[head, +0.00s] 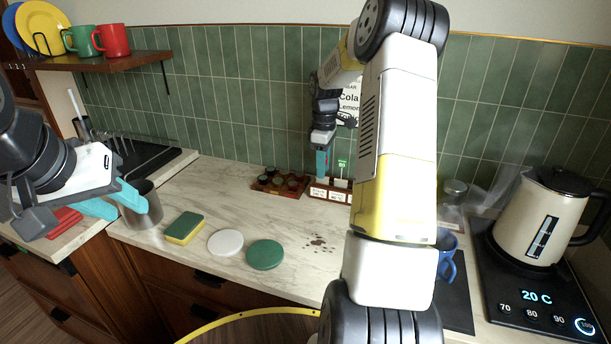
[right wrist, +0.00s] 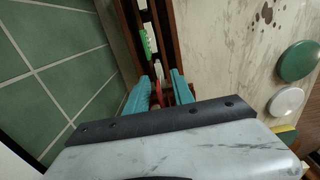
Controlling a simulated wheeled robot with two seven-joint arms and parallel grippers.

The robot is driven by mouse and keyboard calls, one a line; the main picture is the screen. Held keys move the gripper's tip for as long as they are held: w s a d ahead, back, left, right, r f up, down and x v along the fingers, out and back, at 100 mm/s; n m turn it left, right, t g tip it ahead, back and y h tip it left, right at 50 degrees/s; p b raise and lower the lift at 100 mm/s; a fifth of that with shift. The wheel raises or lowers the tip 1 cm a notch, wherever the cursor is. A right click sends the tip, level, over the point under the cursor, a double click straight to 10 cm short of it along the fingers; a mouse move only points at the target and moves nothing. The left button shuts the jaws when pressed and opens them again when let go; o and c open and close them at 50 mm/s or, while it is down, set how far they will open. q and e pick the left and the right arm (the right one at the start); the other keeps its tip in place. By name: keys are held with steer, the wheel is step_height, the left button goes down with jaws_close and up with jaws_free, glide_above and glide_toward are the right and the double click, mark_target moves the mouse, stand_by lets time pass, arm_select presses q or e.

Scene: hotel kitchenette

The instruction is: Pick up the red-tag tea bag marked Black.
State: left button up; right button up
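The tea box (head: 330,194) is a brown box with white labels, standing against the green tiled wall. A green tag (head: 342,163) stands up from it and also shows in the right wrist view (right wrist: 146,42). My right gripper (head: 322,172) points down over the box's left part. In the right wrist view its teal fingers (right wrist: 160,78) are apart, with a red tag (right wrist: 158,92) between them. I cannot see contact, and no word on the tag is readable. My left gripper (head: 118,205) is open at the left, its fingers close to a metal cup (head: 143,212).
A dark red tray (head: 281,183) with several small capsules stands left of the tea box. A sponge (head: 185,228), a white disc (head: 226,242) and a green disc (head: 265,254) lie along the counter front. A kettle (head: 535,225) and blue mug (head: 447,262) are right.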

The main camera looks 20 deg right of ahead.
steer(key=shift+f, duration=0.1)
steer(key=shift+c, duration=0.4)
jaws_close()
stand_by(1.0)
